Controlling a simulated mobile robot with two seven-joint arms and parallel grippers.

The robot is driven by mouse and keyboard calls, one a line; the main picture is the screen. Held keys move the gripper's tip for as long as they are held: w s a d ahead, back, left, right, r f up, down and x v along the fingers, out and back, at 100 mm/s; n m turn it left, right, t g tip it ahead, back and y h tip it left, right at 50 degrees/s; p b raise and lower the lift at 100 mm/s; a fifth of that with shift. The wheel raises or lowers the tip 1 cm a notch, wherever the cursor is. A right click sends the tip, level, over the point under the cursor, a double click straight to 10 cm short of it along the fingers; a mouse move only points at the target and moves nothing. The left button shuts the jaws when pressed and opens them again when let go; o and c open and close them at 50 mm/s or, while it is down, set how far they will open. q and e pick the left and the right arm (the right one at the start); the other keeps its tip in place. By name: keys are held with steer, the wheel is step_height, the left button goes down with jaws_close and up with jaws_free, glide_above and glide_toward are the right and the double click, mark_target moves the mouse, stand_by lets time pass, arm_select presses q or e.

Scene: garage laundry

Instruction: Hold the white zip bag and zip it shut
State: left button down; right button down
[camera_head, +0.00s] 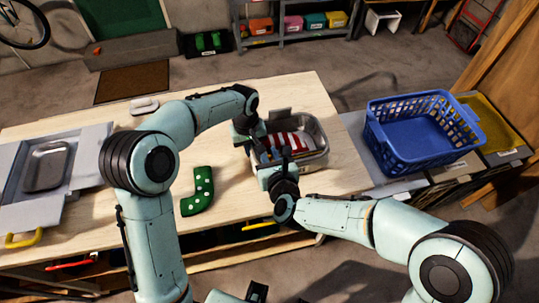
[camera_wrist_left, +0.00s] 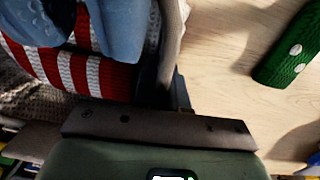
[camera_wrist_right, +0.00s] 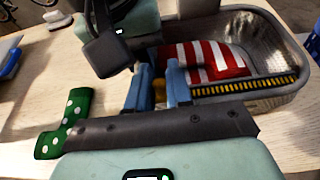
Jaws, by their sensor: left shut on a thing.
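The zip bag (camera_head: 318,158) lies open on the table, greyish-white and mesh-like. A red-and-white striped knit item (camera_head: 290,142) is inside it. In the right wrist view its yellow-and-black zip strip (camera_wrist_right: 245,86) runs along the near edge of the mouth. My left gripper (camera_wrist_left: 174,82) is shut on the bag's rim (camera_wrist_left: 171,35), at the bag's left end in the head view. My right gripper (camera_wrist_right: 158,85) is at the near left corner, its blue fingers slightly apart. A small yellow part (camera_wrist_right: 170,103) shows by their tips; I cannot tell whether they touch it.
A green dotted stocking (camera_head: 198,190) lies left of the bag. A metal tray (camera_head: 47,166) in a grey open case is at the table's left. A blue basket (camera_head: 421,136) stands right of the table. A small white object (camera_head: 144,106) lies at the back edge.

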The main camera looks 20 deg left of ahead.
mark_target(322, 152)
steer(key=w+d, duration=0.3)
steer(key=d, duration=0.1)
steer(key=w+d, duration=0.3)
steer(key=d, duration=0.1)
steer(key=w+d, duration=0.3)
steer(key=d, duration=0.1)
steer(key=shift+d, duration=0.35)
arm_select(q)
steer(key=shift+a, duration=0.1)
arm_select(e)
steer(key=c, duration=1.1)
jaws_free()
steer(key=shift+s, duration=0.1)
steer(key=shift+v, duration=6)
